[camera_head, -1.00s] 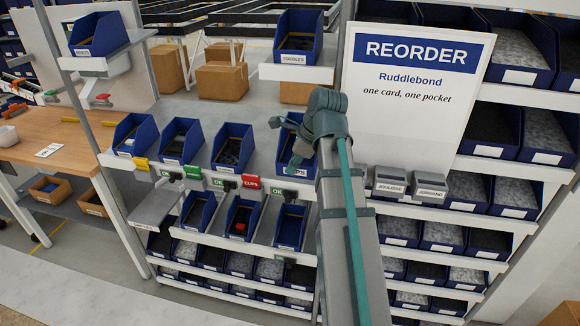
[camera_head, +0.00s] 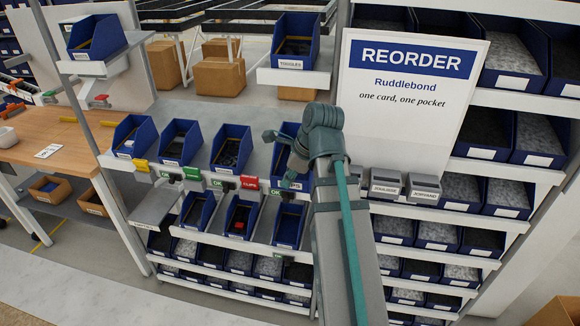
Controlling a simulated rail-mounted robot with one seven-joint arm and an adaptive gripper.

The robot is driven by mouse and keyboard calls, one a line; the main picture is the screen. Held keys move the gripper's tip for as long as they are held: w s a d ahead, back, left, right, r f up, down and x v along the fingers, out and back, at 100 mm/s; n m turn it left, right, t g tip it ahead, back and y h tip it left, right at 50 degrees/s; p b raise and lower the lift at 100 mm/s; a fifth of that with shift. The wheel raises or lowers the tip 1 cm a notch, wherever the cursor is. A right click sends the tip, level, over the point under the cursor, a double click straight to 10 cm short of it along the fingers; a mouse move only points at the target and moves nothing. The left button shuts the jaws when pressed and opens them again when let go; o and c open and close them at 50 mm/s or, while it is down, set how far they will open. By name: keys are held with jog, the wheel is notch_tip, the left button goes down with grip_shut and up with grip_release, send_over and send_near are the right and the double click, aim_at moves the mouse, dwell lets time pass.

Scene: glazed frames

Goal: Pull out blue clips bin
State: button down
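The blue bin (camera_head: 281,160) at the right end of the upper bin row is partly hidden by my arm. Its front label is half covered, and only the ending "PS" reads. A red card (camera_head: 249,182) on the shelf edge to its left seems to read "CLIPS". My gripper (camera_head: 272,136) is at the upper part of this bin, with a grey-green finger-like part sticking out to the left.
Three blue bins, one of them here (camera_head: 231,147), stand to the left in the same row. More bins (camera_head: 240,217) sit below. The REORDER board (camera_head: 408,105) and grey card boxes (camera_head: 385,183) are close on the right. A raised bin (camera_head: 295,45) stands above.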

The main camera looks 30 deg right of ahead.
jog(key=s+a+b, duration=0.3)
jog(key=s+a, duration=0.2)
jog(key=shift+s, duration=0.4)
